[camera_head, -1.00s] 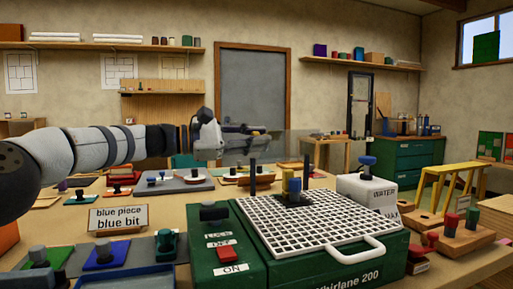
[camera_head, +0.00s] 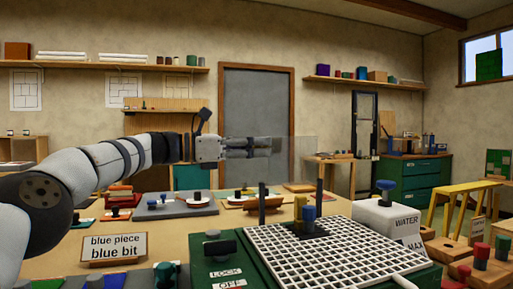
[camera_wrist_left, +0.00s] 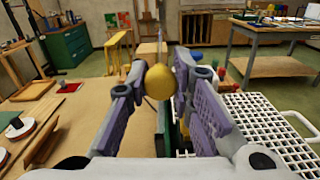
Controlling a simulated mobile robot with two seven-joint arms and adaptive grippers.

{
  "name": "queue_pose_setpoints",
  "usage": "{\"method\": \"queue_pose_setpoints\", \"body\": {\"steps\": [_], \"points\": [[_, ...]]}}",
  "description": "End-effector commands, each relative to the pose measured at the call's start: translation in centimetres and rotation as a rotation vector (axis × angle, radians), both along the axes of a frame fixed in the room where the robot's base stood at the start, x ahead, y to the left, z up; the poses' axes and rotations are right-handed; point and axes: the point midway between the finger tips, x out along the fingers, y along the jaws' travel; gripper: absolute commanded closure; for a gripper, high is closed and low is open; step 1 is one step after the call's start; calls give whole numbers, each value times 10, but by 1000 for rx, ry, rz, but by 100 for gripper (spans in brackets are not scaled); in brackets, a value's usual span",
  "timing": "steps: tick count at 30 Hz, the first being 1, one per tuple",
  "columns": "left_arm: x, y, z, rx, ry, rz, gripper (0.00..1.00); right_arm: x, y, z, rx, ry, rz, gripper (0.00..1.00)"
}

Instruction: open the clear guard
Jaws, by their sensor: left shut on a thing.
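The clear guard (camera_head: 303,158) is a see-through sheet, raised and standing roughly upright above the back of the green grinder (camera_head: 222,270) with its white grid (camera_head: 300,262). My left gripper (camera_head: 270,146) reaches in from the left above the grinder, its fingers overlapping the guard. In the left wrist view, a rounded yellow knob (camera_wrist_left: 160,82) sits between the two finger pads, and the gripper is shut on it. The guard sheet itself is hard to make out there. My right gripper is not in view.
Two dark posts rise at the grid's back; a blue bit (camera_head: 309,216) and a yellow piece stand between them. A white water tank (camera_head: 385,220) is behind right. Wooden blocks with knobs stand right.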

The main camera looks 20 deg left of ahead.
Motion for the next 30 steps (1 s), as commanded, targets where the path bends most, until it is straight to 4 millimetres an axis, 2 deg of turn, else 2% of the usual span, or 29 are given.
{"method": "queue_pose_setpoints", "body": {"steps": [17, 18, 21, 30], "points": [[1, 0, -3, -16, 31, 0, 100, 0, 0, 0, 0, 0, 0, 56], [1, 0, -3, -16, 31, -1, 77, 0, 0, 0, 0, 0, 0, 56], [0, 0, -3, -16, 31, -1, 58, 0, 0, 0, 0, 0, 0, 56], [0, 2, -1, -17, 28, 0, 58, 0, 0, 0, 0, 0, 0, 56]]}}
